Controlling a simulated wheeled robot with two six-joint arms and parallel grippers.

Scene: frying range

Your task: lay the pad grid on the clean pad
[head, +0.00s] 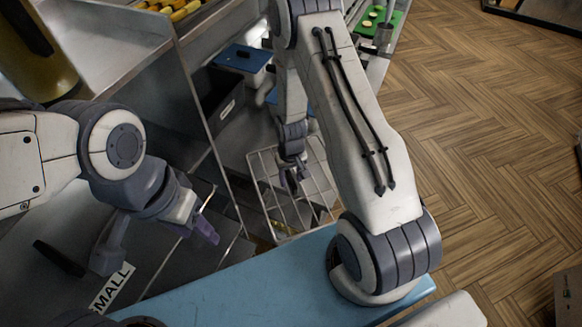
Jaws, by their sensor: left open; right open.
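A pale wire frame (262,188), which looks like the pad grid, stands low in the gap between the steel units at the middle. I cannot make out the clean pad for certain; my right arm hides part of that area. My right gripper (292,180) is open and points down over the wire frame; I cannot tell whether it touches the wires. My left gripper (205,232) has purple fingertips and is open and empty, left of the frame, over the steel front.
A steel counter (105,45) with an olive cylinder (38,65) is at the upper left. A blue-lidded box (243,58) and a dark bin (222,102) stand behind the frame. A green board (368,28) is at the top. The wooden floor (480,130) at right is largely clear.

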